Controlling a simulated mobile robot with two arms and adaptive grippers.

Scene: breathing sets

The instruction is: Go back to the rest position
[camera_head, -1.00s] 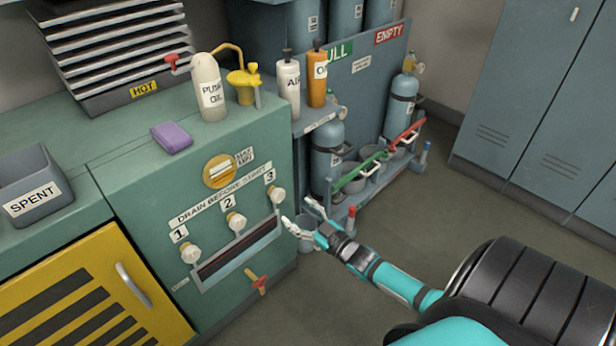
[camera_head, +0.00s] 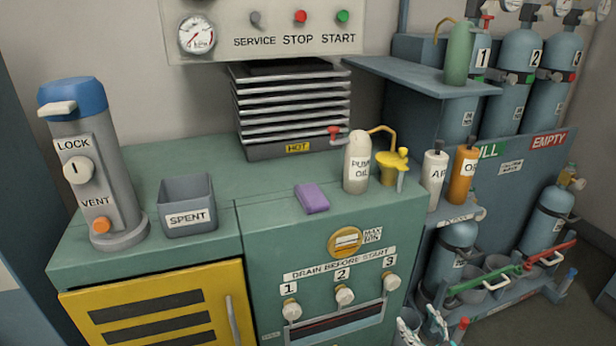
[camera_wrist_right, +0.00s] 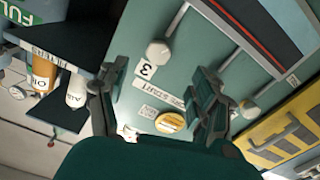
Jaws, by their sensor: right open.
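My right gripper (camera_head: 422,330) shows at the bottom edge of the head view, just right of drain knob 3 (camera_head: 391,282). Its fingers are apart with nothing between them. In the right wrist view the two fingers (camera_wrist_right: 160,95) stand open in front of the green cabinet face, with knob 3 (camera_wrist_right: 158,52) beyond them and not held. The rest of my right arm is below the head view. My left gripper is in no frame.
The green cabinet (camera_head: 262,222) carries a grey SPENT bin (camera_head: 187,205), a purple block (camera_head: 312,198), a pump oil bottle (camera_head: 357,165) and a LOCK/VENT cylinder (camera_head: 97,170). Gas cylinders (camera_head: 545,222) stand in a rack at right. A yellow striped door (camera_head: 150,310) is at lower left.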

